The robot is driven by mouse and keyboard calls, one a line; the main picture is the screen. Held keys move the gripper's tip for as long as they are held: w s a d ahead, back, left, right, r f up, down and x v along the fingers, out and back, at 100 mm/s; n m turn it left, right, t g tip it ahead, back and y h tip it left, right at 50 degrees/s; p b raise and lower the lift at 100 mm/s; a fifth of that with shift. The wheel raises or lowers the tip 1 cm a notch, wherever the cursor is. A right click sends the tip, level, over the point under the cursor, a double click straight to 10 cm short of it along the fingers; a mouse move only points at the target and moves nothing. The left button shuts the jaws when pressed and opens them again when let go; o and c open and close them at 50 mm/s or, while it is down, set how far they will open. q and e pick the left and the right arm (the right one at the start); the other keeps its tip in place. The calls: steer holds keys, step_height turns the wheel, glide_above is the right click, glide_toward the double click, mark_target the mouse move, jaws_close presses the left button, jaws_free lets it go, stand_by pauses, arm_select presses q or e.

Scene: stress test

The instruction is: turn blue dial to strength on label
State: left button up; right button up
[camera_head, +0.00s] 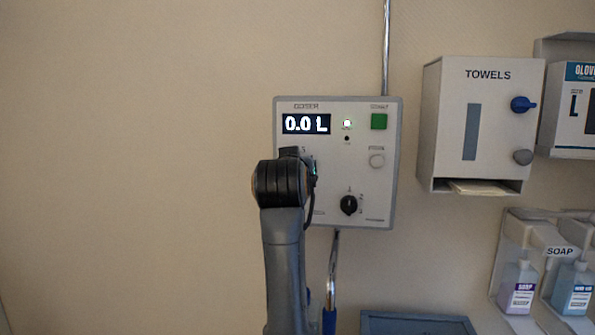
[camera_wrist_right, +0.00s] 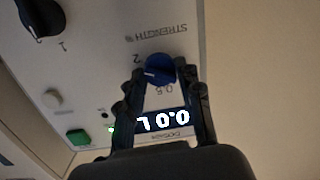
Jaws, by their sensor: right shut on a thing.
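The blue dial (camera_wrist_right: 158,68) is on the front of the grey-white dosing unit (camera_head: 335,190), under upside-down "STRENGTH %" lettering in the right wrist view. My right gripper (camera_wrist_right: 167,81) is shut on the blue dial, one finger on each side. A short white mark on the dial points left in that view, near the printed "2"; "0.5" is printed below the dial. In the head view my right arm hides the dial and most of the gripper. The display (camera_head: 306,124) reads 0.0 L. I cannot make out a label stating a strength.
The unit also has a black knob (camera_head: 348,205), a green button (camera_head: 379,121) and a pale round button (camera_head: 376,161). A towel dispenser (camera_head: 480,125) and soap bottles (camera_head: 519,288) are to the right. A blue-grey tray (camera_head: 415,316) is below. The left wall is bare.

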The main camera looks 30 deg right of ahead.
steer(key=shift+m, duration=0.3)
stand_by(0.4)
steer(key=o, duration=1.1)
steer(key=shift+o, duration=0.2)
steer(key=v, duration=1.2)
steer(key=shift+f, duration=0.1)
